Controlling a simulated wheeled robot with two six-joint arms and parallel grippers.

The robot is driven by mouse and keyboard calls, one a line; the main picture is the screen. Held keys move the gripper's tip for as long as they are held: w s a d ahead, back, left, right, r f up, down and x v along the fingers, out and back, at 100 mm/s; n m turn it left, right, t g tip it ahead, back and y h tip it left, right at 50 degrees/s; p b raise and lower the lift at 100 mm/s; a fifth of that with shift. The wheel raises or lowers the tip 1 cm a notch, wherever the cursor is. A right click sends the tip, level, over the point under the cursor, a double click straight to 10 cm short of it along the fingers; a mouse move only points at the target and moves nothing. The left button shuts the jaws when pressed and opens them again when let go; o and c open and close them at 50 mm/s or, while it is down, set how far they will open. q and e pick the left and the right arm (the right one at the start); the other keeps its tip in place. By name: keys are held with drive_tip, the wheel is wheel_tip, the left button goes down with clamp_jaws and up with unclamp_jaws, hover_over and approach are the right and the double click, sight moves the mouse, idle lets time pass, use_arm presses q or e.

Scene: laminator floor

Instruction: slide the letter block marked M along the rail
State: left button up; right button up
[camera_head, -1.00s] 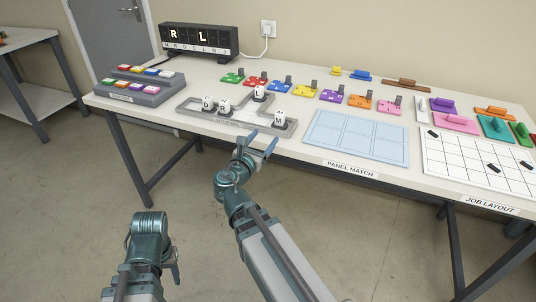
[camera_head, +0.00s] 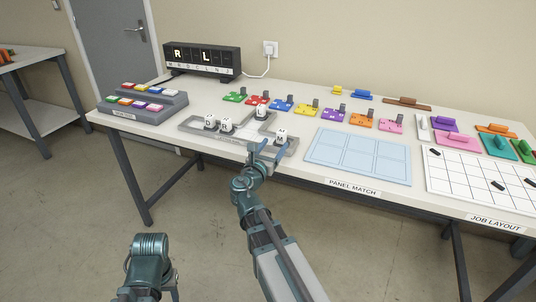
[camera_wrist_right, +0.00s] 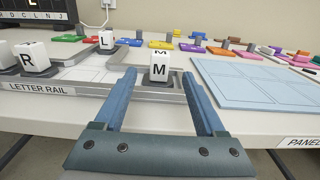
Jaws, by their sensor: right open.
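The white letter block marked M (camera_head: 281,137) stands upright on a dark base at the right end of the grey letter rail (camera_head: 204,140). In the right wrist view the M block (camera_wrist_right: 159,68) shows ahead, between the lines of the two fingers. My right gripper (camera_head: 266,156) is open and empty at the table's front edge, just short of the block; its open fingers show in the right wrist view (camera_wrist_right: 160,88). My left arm shows at the lower left, but its fingers are too unclear to read.
Blocks marked R (camera_wrist_right: 33,57) and L (camera_wrist_right: 106,40) stand on the rail, with another block (camera_head: 210,121) at its left. A light blue panel board (camera_head: 358,156) lies right of the rail. A black display (camera_head: 203,60) stands behind.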

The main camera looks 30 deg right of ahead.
sight(280, 136)
drive_tip(key=x, duration=0.7)
drive_tip(key=shift+w+d, duration=0.25)
drive_tip(key=shift+w, duration=0.05)
clamp_jaws()
